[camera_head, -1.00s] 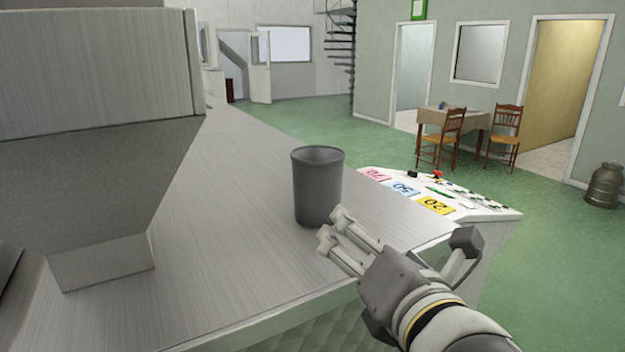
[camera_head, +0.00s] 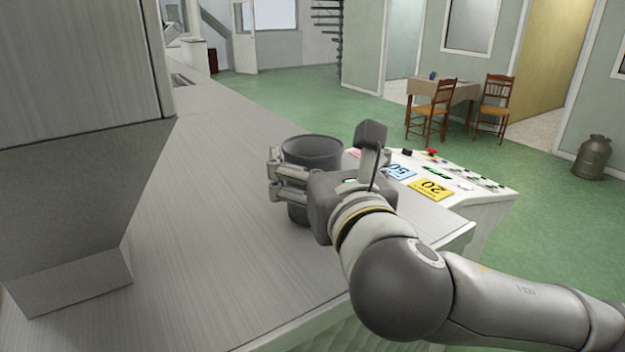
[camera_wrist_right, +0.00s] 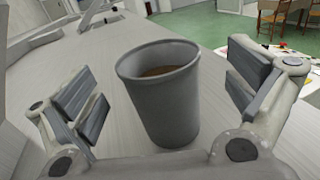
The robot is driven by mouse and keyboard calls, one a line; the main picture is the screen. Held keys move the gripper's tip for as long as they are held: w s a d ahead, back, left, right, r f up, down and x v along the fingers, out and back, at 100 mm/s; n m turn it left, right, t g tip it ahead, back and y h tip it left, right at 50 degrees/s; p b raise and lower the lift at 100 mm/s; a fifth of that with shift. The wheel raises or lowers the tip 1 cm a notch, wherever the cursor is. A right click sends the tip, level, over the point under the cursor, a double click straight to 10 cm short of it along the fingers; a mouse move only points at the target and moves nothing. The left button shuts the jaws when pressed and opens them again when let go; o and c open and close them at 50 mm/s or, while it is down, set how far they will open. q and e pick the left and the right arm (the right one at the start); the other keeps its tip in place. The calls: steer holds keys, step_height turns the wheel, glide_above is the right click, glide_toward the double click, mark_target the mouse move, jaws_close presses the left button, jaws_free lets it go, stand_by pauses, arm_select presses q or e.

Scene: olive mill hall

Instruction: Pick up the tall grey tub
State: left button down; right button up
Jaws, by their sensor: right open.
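The tall grey tub (camera_head: 313,148) stands upright on the metal counter (camera_head: 215,225), partly hidden behind my right gripper in the head view. In the right wrist view the tub (camera_wrist_right: 165,105) stands between the two spread fingers, and something brown shows inside it. My right gripper (camera_head: 285,178) is open around the tub; in the wrist view (camera_wrist_right: 165,100) there are gaps between the tub and both finger pads. My left gripper is not in view.
A white control panel (camera_head: 470,190) with coloured number labels adjoins the counter on the right. A large metal hopper (camera_head: 75,180) rises on the left. The counter left of the tub is clear. A table with chairs (camera_head: 430,110) stands far off.

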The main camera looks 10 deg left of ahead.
mark_target(307, 136)
steer(key=p+x, duration=0.2)
steer(key=x, duration=0.2)
steer(key=shift+a+r, duration=0.15)
steer(key=shift+a, duration=0.05)
steer(key=shift+w+a, duration=0.2)
steer(key=shift+w, duration=0.15)
steer(key=shift+s, duration=0.1)
steer(key=c, duration=1.9)
